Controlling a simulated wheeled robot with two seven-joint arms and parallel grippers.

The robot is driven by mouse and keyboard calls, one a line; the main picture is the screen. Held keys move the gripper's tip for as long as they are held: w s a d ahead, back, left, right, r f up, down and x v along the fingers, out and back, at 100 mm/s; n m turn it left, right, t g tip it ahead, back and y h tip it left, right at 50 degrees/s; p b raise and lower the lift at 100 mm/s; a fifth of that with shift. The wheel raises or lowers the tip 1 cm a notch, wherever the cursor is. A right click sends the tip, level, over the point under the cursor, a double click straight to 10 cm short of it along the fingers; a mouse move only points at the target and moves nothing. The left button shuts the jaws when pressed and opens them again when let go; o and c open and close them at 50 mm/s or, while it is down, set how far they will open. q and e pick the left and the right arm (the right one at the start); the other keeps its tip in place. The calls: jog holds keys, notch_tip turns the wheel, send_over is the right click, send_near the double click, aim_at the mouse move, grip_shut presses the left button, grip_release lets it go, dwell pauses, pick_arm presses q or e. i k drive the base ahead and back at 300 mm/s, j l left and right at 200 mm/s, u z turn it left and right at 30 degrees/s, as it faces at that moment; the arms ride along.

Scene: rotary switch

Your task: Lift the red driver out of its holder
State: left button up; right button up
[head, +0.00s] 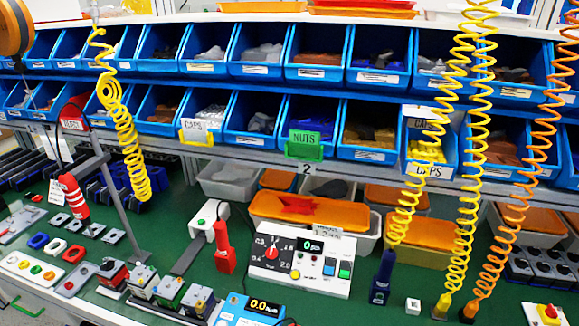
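A red driver-like tool (224,248) stands upright just left of the white control panel, at a grey and white stand (208,219); a dark cable runs at its top. I cannot tell how the stand holds it. A second red tool with white bands (73,197) hangs tilted at the left by a dark cable, beside a grey post (118,200) with a red label. I cannot tell which of the two is the driver of the task. Neither gripper shows in the head view.
The white control panel (322,283) with a red dial stands on the green bench (180,222). A blue meter (245,310) is at the front. A dark blue tool (382,278) stands to the right. Yellow coiled hoses (125,130) hang before the blue bins (262,50).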

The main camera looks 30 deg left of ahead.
aim_at(220, 226)
jog(key=u, duration=1.35)
